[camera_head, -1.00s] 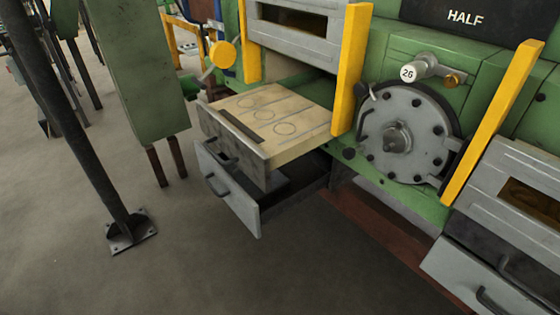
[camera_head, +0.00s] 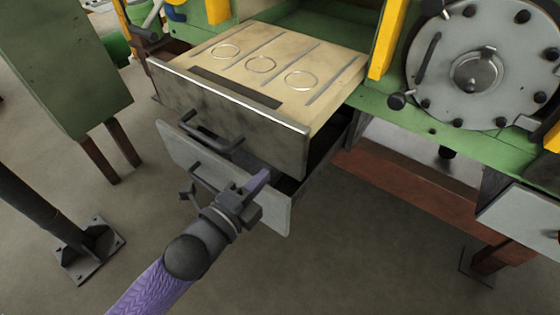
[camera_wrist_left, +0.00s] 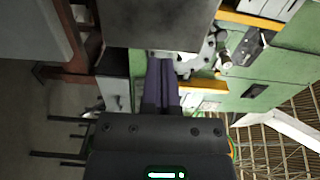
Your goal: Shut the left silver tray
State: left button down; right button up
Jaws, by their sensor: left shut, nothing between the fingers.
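The left silver tray (camera_head: 273,208) is the grey lower drawer with a dark handle, pulled out below a larger drawer (camera_head: 230,112) with a beige top. Dark space shows behind its front panel. My left gripper (camera_head: 259,181) is shut and empty, its purple fingers overlapping the top edge of the tray's front. I cannot tell whether they touch it. The wrist hides part of the front. In the left wrist view the shut fingers (camera_wrist_left: 161,82) point at a dark grey panel (camera_wrist_left: 158,22). My right gripper is not in view.
A round bolted hatch (camera_head: 478,72) is at the upper right, beside a yellow post (camera_head: 388,40). A green box (camera_head: 65,65) on brown legs and a dark post (camera_head: 45,215) stand at the left. The floor (camera_head: 380,245) at the lower right is open.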

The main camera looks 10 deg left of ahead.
aim_at(289, 152)
pick_arm(q)
jog(key=b+x, duration=0.1)
jog(key=x, duration=0.4)
jog(key=shift+w+d+f+b, duration=0.1)
jog(key=shift+w+d+b, duration=0.1)
jog(key=shift+d+b, duration=0.1)
jog(key=shift+w+d, duration=0.1)
jog(key=shift+w, duration=0.15)
jog(key=shift+w, duration=0.1)
